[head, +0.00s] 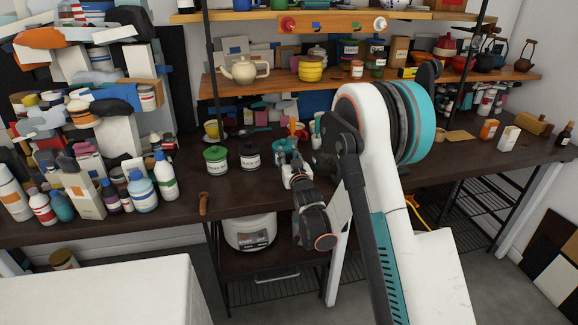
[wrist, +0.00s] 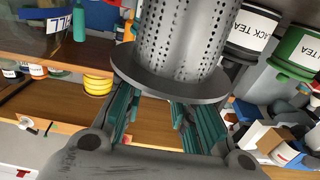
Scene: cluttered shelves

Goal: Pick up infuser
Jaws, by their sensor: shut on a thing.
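The infuser (wrist: 182,38) is a grey metal cylinder with rows of small holes and a wide flat rim. It fills the top middle of the wrist view, and its top end is cut off. My gripper (wrist: 153,108) has its teal fingers at the infuser's rim, one on each side, and is shut on it. In the head view my gripper (head: 288,160) is over the dark counter, right of the black-lidded jar. The infuser cannot be made out clearly there.
A green-lidded jar (head: 216,161) and a black-lidded jar (head: 250,158) stand close left of my gripper on the counter (head: 185,208). Bottles and stacked boxes crowd the left. A wooden shelf (head: 235,84) with a teapot (head: 244,69) hangs behind. A brown handle-like object (head: 203,204) lies at the front edge.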

